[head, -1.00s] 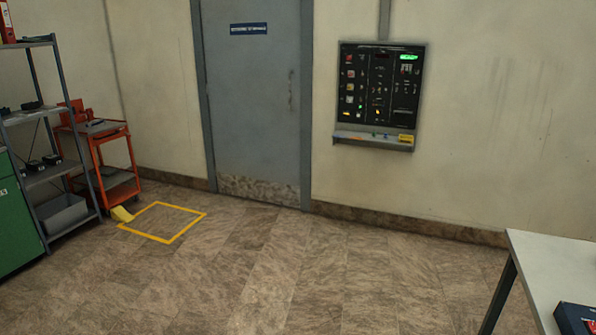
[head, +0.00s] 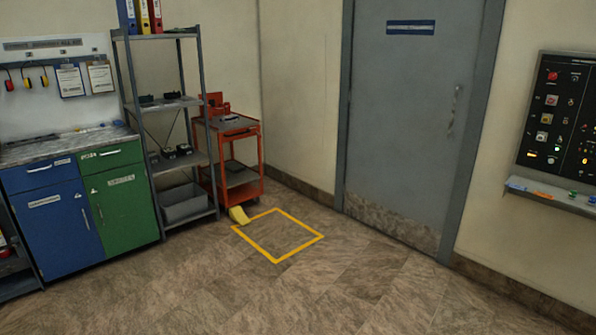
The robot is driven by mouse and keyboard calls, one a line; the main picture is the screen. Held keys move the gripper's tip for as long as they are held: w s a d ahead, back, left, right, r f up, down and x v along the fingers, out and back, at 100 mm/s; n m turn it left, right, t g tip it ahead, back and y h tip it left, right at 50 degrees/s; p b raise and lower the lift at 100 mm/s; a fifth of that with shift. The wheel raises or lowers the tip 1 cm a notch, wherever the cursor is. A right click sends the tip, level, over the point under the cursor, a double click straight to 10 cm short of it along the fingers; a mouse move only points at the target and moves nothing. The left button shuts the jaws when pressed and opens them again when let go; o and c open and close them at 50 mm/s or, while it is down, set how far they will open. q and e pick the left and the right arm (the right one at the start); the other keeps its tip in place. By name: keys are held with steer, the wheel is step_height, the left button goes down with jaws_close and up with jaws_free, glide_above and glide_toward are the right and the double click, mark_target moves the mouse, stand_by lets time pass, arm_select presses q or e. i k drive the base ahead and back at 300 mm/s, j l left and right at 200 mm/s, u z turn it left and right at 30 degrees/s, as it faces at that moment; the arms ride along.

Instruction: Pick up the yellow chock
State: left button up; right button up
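The yellow chock (head: 239,215) is a small wedge on the floor in the head view, left of the middle. It lies at the left corner of a yellow square outline (head: 277,235) marked on the floor. It is at the foot of the orange cart (head: 237,165), close to its near wheel; whether they touch I cannot tell. Neither of my grippers is in view.
A grey shelf unit (head: 205,100) with a grey bin (head: 187,203) stands left of the cart. Blue (head: 52,215) and green (head: 122,208) cabinets are further left. A grey door (head: 412,130) and a control panel (head: 560,120) are to the right. The floor in front is clear.

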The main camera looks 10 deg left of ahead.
mark_target(236, 214)
steer(key=i+j+u, duration=0.1)
steer(key=i+u, duration=0.25)
steer(key=i, duration=0.5)
steer(key=i+l+u, duration=0.15)
steer(key=i+u, duration=0.2)
steer(key=i, duration=0.5)
steer(key=i+j, duration=0.1)
steer(key=i, duration=1.5)
steer(key=i+j+z, duration=0.15)
steer(key=i, duration=0.5)
steer(key=i+j+z, duration=0.15)
steer(key=i, duration=0.5)
steer(key=i+j+z, duration=0.2)
steer(key=i, duration=0.4)
steer(key=i+j+z, duration=0.15)
steer(key=i+j, duration=0.3)
steer(key=i, duration=0.15)
steer(key=i+j+z, duration=0.15)
steer(key=i+j, duration=0.3)
steer(key=i, duration=0.15)
